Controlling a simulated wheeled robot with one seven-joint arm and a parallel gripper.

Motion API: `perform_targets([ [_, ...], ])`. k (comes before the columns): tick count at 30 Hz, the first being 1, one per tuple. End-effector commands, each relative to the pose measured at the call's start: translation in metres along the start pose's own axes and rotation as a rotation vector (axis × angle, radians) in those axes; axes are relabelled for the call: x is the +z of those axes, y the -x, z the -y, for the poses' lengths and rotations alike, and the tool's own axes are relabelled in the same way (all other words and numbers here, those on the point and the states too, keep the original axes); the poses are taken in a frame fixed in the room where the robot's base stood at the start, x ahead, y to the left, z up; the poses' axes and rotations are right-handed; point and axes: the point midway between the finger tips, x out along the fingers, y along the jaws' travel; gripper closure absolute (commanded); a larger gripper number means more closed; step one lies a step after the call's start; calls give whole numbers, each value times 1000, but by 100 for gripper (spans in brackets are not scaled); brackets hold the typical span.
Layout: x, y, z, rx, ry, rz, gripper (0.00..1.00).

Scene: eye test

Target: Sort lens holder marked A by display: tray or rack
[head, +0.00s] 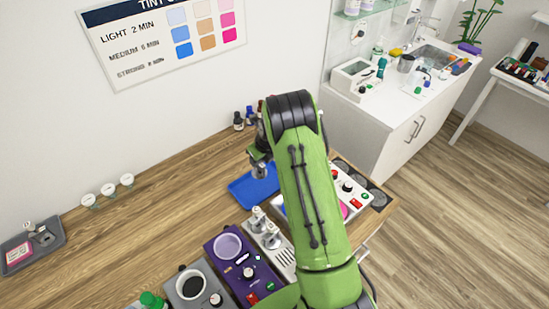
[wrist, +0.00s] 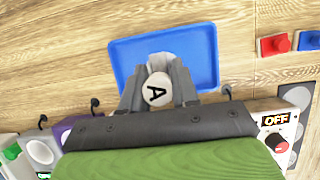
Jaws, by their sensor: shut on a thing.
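The lens holder marked A (wrist: 157,89) shows its round white top with a black A in the wrist view. My gripper (wrist: 158,80) is shut on it, one finger on each side. A blue tray (wrist: 122,52) lies on the wooden worktop beyond the fingers in the wrist view. In the head view my gripper (head: 260,168) is over the blue tray (head: 240,194), and my green arm hides part of the tray. A white label reading OFF (wrist: 275,119) shows on a device at the right of the wrist view. I cannot tell which thing is the rack.
A purple device (head: 236,262) and a grey device (head: 190,292) stand along the front edge. A grey tray (head: 50,241) with small items is at far left. Small bottles (head: 239,121) stand by the wall.

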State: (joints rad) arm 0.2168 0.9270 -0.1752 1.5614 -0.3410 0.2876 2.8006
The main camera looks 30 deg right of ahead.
Motion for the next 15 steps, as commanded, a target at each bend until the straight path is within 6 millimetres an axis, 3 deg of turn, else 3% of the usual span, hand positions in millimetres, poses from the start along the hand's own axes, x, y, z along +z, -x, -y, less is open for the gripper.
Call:
perform_targets([
  [15,-23,-52,1,1,1,-1,100],
])
